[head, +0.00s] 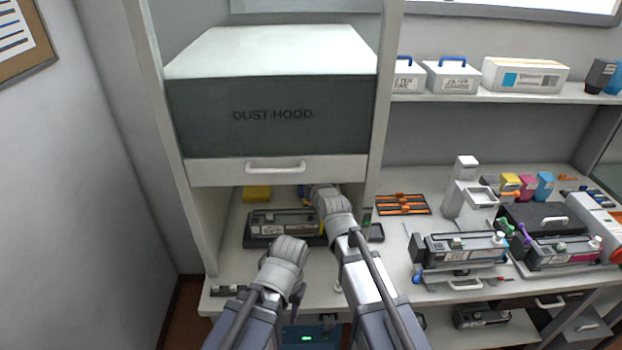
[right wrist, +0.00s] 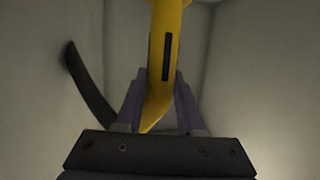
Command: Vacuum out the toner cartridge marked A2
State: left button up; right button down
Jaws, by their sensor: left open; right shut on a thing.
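A black toner cartridge (head: 268,227) with a pale label lies under the raised front of the dust hood (head: 272,115); its marking is too small to read. My right gripper (right wrist: 160,112) is shut on a yellow tool with a black slot (right wrist: 166,50), seen in the right wrist view. In the head view my right arm reaches under the hood, above the cartridge's right end, and its wrist hides part of it. My left gripper (head: 297,291) is open and empty in front of the hood, apart from the cartridge.
A yellow block (head: 257,193) lies at the back inside the hood. A dark curved strip (right wrist: 88,90) shows beside the tool. Right of the hood stand an orange-barred rack (head: 403,205) and other cartridges (head: 462,247). The hood's side walls are close to my right arm.

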pick_arm(q)
jog(key=shift+f+b, duration=2)
jog(key=shift+f, duration=0.15)
pick_arm(e)
jog(key=shift+f, duration=2.15)
pick_arm(q)
jog(key=shift+f, duration=0.2)
pick_arm(e)
jog(key=shift+f, duration=0.15)
pick_arm(q)
jog(key=shift+r, duration=0.15)
pick_arm(e)
notch_tip(320, 180, up, 5)
jog(key=p, duration=0.5)
pick_arm(q)
notch_tip(320, 180, up, 5)
jog(key=shift+f, duration=0.1)
